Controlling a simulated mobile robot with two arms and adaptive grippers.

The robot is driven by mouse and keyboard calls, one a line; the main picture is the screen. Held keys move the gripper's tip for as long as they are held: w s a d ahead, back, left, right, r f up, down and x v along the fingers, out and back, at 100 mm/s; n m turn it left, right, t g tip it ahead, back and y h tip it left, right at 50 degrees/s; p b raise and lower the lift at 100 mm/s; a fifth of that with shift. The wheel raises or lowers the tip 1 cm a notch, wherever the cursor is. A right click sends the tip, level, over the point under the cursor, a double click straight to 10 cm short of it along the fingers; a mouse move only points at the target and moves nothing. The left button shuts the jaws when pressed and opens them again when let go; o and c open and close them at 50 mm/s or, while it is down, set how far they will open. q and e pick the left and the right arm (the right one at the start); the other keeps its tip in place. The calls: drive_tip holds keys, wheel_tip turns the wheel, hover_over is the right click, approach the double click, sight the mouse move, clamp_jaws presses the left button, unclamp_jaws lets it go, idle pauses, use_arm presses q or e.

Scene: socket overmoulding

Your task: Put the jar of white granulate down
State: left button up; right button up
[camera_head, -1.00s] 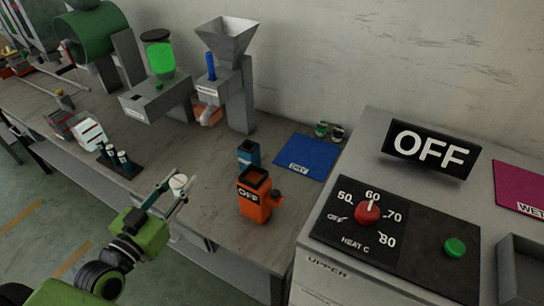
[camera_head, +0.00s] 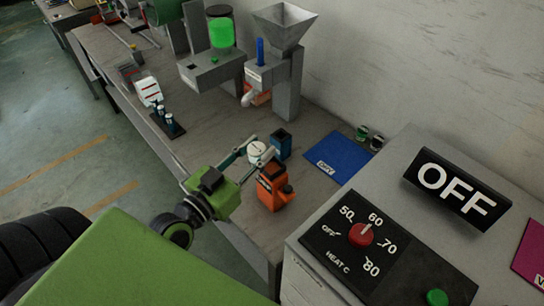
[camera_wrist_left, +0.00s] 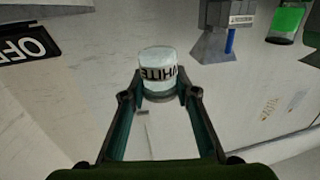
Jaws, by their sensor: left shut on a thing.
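The jar of white granulate (camera_head: 257,152) is a small pale jar, held over the bench beside the orange box. In the left wrist view the jar (camera_wrist_left: 157,68) shows the word WHITE and sits between the fingertips. My left gripper (camera_head: 254,150) is shut on it; the gripper also shows in the left wrist view (camera_wrist_left: 158,92). Whether the jar's base touches the bench cannot be told. My right gripper is not in view.
A blue DRY mat (camera_head: 339,158) lies to the right. The hopper machine (camera_head: 284,50) is behind. A heater panel (camera_head: 365,240) is at the right.

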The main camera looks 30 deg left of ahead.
use_arm(q)
drive_tip(key=w+f, duration=0.5)
drive_tip(key=shift+w+d+f, duration=0.1)
drive_tip(key=shift+w+f, duration=0.05)
drive_tip(key=shift+w, duration=0.05)
drive_tip(key=shift+w+f, duration=0.45)
drive_tip(key=shift+f, duration=0.05)
wheel_tip(320, 180, down, 3)
drive_tip(key=shift+w+d+f+b, duration=0.1)
drive_tip(key=shift+w+b, duration=0.05)
drive_tip(key=shift+b, duration=0.3)
drive_tip(key=shift+f, duration=0.15)
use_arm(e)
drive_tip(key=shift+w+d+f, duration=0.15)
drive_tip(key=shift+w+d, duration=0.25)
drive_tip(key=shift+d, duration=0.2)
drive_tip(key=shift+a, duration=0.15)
use_arm(q)
drive_tip(key=shift+f, duration=0.15)
drive_tip(key=o, duration=1.1)
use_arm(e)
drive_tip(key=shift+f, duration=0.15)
